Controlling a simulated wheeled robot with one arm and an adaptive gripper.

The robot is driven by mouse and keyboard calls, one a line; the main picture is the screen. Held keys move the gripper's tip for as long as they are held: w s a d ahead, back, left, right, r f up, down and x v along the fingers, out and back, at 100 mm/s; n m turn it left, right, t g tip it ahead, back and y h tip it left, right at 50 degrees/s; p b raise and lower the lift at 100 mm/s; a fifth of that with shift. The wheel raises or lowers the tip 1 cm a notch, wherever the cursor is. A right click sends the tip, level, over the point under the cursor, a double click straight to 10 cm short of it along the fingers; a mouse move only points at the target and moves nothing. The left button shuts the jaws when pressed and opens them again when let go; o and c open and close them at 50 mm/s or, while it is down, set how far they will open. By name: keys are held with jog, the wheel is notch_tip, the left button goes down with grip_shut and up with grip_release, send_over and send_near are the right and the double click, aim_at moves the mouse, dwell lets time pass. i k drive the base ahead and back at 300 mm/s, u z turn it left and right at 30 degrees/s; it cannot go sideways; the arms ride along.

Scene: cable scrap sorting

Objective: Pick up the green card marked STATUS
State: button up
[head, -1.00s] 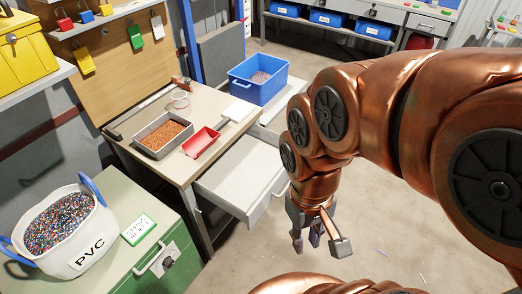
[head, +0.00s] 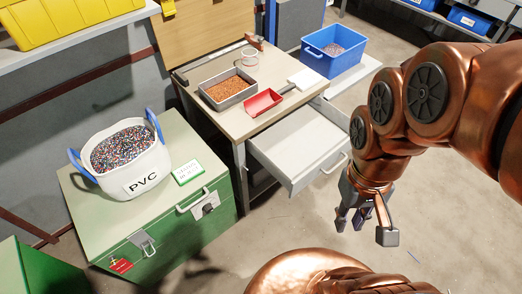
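The green-bordered card (head: 187,173) lies flat on top of a green cabinet (head: 105,232), to the right of a white PVC bucket. Its face is white with small lettering that I cannot read clearly now. My gripper (head: 366,228) hangs over the floor at the right, well away from the card, with the open drawer between them. Its fingers are spread apart and nothing shows between them.
The white PVC bucket (head: 131,178) of mixed granules stands close to the card. An open drawer (head: 297,150) juts from the workbench, which bears a metal tray (head: 228,88) and a red scoop (head: 262,103). A blue bin (head: 333,50) stands behind. Floor is clear in front.

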aim_at(184, 174)
jog(key=u, duration=0.35)
jog(key=k, duration=0.4)
jog(key=u, duration=1.55)
jog(key=i, duration=1.1)
jog(key=z, duration=0.05)
